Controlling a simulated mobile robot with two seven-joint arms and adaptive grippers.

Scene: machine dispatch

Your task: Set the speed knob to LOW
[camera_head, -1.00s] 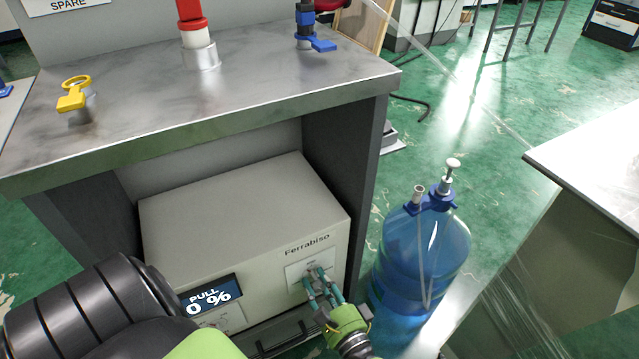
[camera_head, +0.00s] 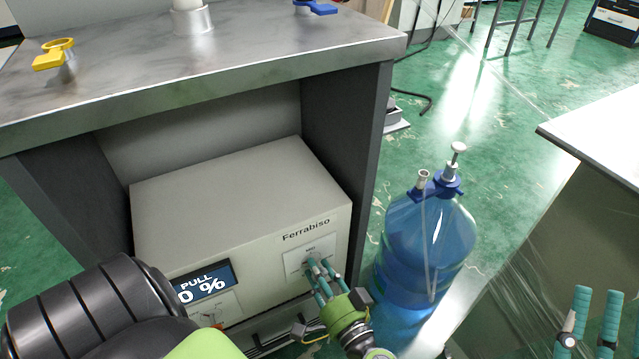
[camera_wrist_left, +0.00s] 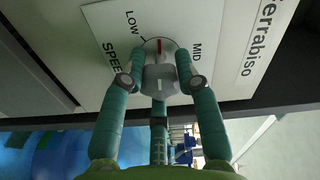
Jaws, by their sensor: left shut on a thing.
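The speed knob (camera_wrist_left: 160,67) is a grey round knob with a red mark, on a white plate (camera_wrist_left: 105,22) labelled LOW, MID and SPEED. In the left wrist view the red mark points up the picture, between the LOW label and the MID label. My left gripper (camera_head: 322,276) has its teal fingers closed around the knob, with fingertips on either side of it. In the head view the fingers hide most of the knob. My right gripper (camera_head: 592,318) is at the lower right, its two teal fingers apart and empty, far from the machine.
A blue bottle (camera_head: 428,245) stands on the floor right of the machine. Another table (camera_head: 600,130) is at the right.

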